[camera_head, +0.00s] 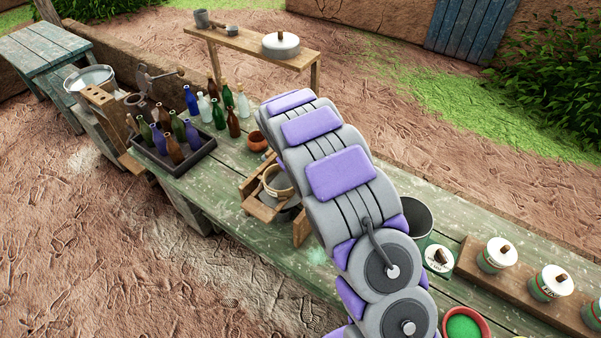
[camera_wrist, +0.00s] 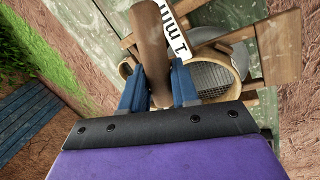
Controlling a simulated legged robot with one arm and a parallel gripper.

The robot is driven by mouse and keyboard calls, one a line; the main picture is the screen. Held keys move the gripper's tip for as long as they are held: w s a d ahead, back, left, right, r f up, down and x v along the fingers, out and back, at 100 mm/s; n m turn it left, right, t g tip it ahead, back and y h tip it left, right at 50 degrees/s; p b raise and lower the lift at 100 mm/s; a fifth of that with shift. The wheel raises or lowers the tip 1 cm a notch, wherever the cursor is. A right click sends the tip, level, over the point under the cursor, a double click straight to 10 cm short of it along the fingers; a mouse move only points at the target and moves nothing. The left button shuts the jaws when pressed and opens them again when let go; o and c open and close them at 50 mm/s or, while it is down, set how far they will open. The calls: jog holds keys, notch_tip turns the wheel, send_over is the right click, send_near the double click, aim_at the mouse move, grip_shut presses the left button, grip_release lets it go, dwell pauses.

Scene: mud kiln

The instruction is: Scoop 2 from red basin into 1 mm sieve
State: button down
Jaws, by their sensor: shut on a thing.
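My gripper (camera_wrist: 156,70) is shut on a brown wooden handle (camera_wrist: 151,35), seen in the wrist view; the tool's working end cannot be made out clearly. Just beyond the fingers is the round sieve (camera_wrist: 216,76) with a pale rim and grey mesh, beside a white "1 mm" label (camera_wrist: 173,28). In the head view a sieve (camera_head: 277,182) sits in a wooden stand on the green table, left of my arm. The red basin (camera_head: 484,320) holds green material at the bottom right, partly cut off. My arm hides the gripper in the head view.
A black tray (camera_head: 178,165) of several bottles stands left on the table (camera_head: 225,190). Several lidded jars stand on a wooden board (camera_head: 525,285) at the right. A small orange pot (camera_head: 257,141) stands behind the sieve.

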jog(key=shift+s+a+f+t+h+b, duration=0.1)
jog(key=shift+f+t+h+b, duration=0.85)
jog(key=shift+b, duration=2.45)
jog(key=shift+a+f+t+h+b, duration=0.1)
jog(key=shift+f+t+h+b, duration=0.15)
jog(key=shift+h+b, duration=0.6)
jog(key=shift+a+f+t+h+b, duration=0.1)
jog(key=shift+f+h+b, duration=0.2)
jog(key=shift+b, duration=1.1)
jog(key=shift+s+a+f+t+h+b, duration=0.15)
jog(key=shift+t+h+b, duration=0.4)
jog(key=shift+b, duration=0.9)
jog(key=shift+s+a+t+h+b, duration=0.1)
jog(key=shift+t+h+b, duration=0.15)
jog(key=shift+h+b, duration=0.85)
jog(key=shift+y, duration=0.35)
